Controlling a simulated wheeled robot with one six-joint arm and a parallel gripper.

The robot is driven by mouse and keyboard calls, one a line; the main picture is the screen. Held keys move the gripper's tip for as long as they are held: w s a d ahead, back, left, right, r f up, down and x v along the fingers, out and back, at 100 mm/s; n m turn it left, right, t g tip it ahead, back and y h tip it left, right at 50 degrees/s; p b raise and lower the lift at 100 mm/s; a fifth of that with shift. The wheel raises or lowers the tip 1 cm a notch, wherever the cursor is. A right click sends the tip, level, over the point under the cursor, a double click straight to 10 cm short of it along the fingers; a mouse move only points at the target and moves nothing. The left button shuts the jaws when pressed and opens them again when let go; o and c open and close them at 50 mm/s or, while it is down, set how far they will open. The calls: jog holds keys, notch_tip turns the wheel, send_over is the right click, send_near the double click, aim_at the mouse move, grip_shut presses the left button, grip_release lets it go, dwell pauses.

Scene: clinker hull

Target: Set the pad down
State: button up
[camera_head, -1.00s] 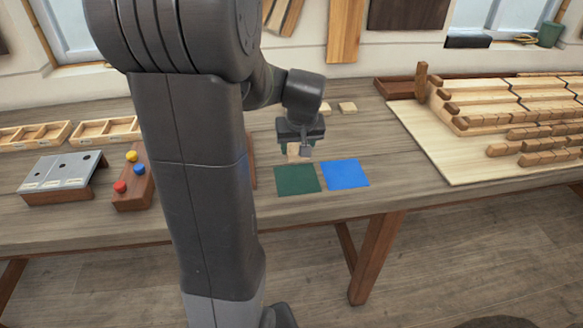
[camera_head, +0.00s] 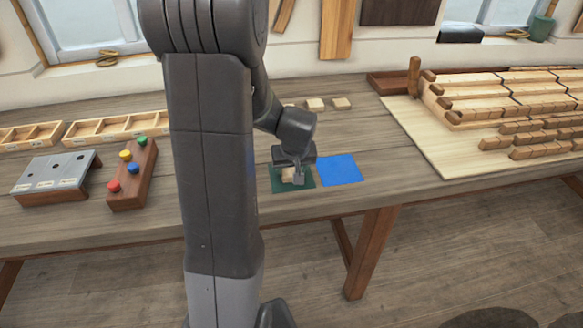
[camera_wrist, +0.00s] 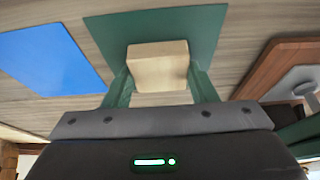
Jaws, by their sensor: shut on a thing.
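The pad is a small pale wooden block (camera_head: 288,174), held low over the green mat (camera_head: 277,186) on the workbench. My gripper (camera_head: 294,177) is shut on it. In the wrist view the pad (camera_wrist: 158,64) sits between the two green fingers of my gripper (camera_wrist: 160,85), with the green mat (camera_wrist: 200,25) behind it. I cannot tell whether the pad touches the mat. My gripper hides part of the mat in the head view.
A blue mat (camera_head: 340,170) lies just right of the green one. Pale blocks (camera_head: 315,104) lie farther back. A board of stepped wooden planks (camera_head: 440,160) takes up the right. On the left stand a rack with coloured knobs (camera_head: 130,178), a grey holed panel (camera_head: 55,172) and shallow trays (camera_head: 100,128).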

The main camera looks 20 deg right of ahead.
jog(key=o, duration=1)
jog(key=shift+c, duration=0.2)
jog(key=shift+r, duration=0.4)
jog(key=v, duration=1.1)
jog(key=shift+s+r, duration=0.2)
jog(key=shift+s, duration=0.1)
